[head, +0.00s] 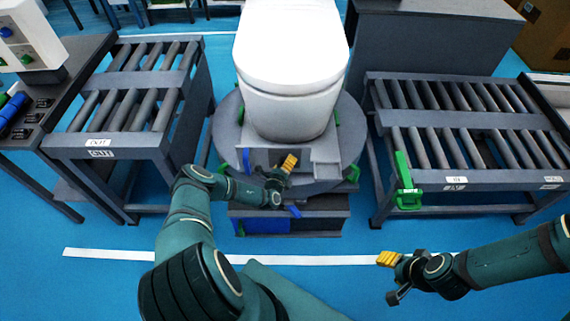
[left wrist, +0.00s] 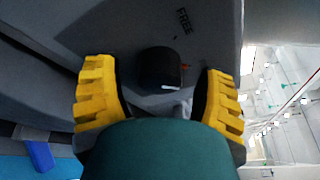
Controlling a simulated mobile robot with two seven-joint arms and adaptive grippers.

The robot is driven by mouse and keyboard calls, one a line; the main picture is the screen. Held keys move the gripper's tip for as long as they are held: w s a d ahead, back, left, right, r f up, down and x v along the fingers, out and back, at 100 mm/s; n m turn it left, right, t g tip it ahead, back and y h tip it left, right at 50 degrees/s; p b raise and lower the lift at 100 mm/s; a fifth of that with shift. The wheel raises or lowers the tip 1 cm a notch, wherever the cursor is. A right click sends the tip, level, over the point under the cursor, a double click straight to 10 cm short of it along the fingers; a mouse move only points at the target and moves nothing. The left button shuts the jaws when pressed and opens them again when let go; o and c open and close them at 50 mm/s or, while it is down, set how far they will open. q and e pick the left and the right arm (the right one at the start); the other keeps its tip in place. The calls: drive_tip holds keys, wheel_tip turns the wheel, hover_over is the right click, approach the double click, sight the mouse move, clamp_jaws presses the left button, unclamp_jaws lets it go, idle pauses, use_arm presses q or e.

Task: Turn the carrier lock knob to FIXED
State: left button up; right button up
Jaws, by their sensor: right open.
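The lock knob (left wrist: 160,68) is a short dark cylinder on a grey panel (left wrist: 215,30) in the left wrist view. A small red-orange mark shows at its right edge, and the label FREE is printed above it. The label FIXED is not visible. My left gripper (left wrist: 160,100) is open, with a yellow finger on each side of the knob and a gap on both sides. In the head view my left gripper (head: 288,164) is at the front of the carrier (head: 328,153), hiding the knob. My right gripper (head: 388,259) is away from it, over the floor at the right.
A white toilet (head: 290,60) stands on the round carrier. Roller conveyors stand at left (head: 125,140) and right (head: 450,178). A green part (head: 405,185) sticks out at the right conveyor's near corner. A blue lever (left wrist: 38,155) shows at lower left. The front floor is clear.

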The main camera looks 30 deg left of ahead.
use_arm(q)
drive_tip(key=shift+s, duration=0.1)
drive_tip(key=v, duration=1.1)
drive_tip(key=shift+s+r, duration=0.2)
drive_tip(key=shift+s, duration=0.2)
drive_tip(key=shift+d, duration=0.1)
